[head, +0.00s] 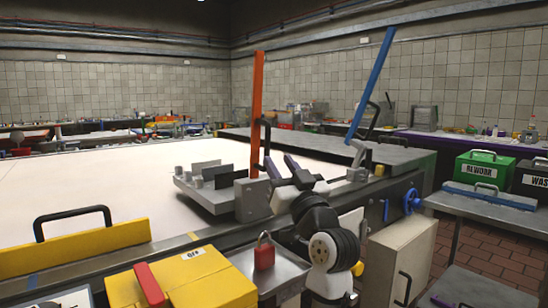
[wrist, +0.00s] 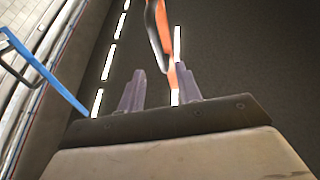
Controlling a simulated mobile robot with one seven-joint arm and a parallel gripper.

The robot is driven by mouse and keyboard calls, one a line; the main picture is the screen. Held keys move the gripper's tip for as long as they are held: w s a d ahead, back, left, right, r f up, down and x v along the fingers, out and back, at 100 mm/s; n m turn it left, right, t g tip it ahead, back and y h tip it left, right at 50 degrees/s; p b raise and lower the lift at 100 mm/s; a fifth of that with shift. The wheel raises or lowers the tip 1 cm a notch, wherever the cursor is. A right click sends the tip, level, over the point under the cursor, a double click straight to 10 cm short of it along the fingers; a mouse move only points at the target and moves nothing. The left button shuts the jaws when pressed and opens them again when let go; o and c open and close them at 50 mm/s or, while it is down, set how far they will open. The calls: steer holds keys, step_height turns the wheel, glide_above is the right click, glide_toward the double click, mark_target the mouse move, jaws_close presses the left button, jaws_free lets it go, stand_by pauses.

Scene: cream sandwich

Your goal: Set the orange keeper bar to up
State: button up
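The orange keeper bar (head: 257,100) stands nearly upright in the head view, rising from a grey block on the metal fixture (head: 215,199). A black handle is on its right side, low down. In the wrist view the orange bar (wrist: 161,25) comes down from the top, and its lower part shows between the fingers, close to the right one. My gripper (head: 278,159) is just right of the bar's lower part, fingers apart. In the wrist view the gripper (wrist: 160,73) is open with a clear gap. I cannot tell whether a finger touches the bar or handle.
A blue bar (head: 371,85) leans to the right on the same bench; it also shows in the wrist view (wrist: 40,70). A red padlock (head: 264,252) and yellow boxes (head: 190,276) are at the front. A green crate (head: 484,170) stands at the right.

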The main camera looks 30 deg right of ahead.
steer(key=v, duration=0.9)
steer(key=shift+b, duration=0.45)
